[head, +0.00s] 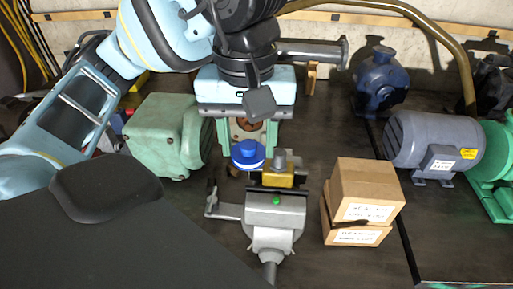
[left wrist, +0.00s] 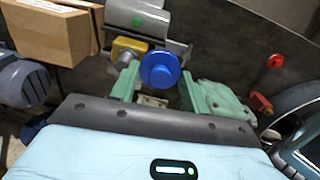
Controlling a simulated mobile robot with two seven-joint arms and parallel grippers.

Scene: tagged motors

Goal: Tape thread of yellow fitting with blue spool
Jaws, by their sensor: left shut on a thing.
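The yellow fitting (head: 278,179) sits in the jaws of the grey vise (head: 274,212), its grey threaded end pointing up. The fitting (left wrist: 127,47) and vise (left wrist: 143,14) also show in the left wrist view. My left gripper (head: 247,141) is shut on the blue spool (head: 248,154), which has a white band under its blue top. In the left wrist view the spool (left wrist: 160,70) lies between the pale green fingers of my left gripper (left wrist: 160,86). The spool is close beside the fitting, to its left in the head view; I cannot tell whether they touch. My right gripper is not in view.
Two stacked cardboard boxes (head: 365,192) stand right of the vise. A green motor (head: 165,133) stands close on the left. A grey motor (head: 432,138) and a blue pump (head: 380,80) stand at the right. Dark table is clear between the vise and the boxes.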

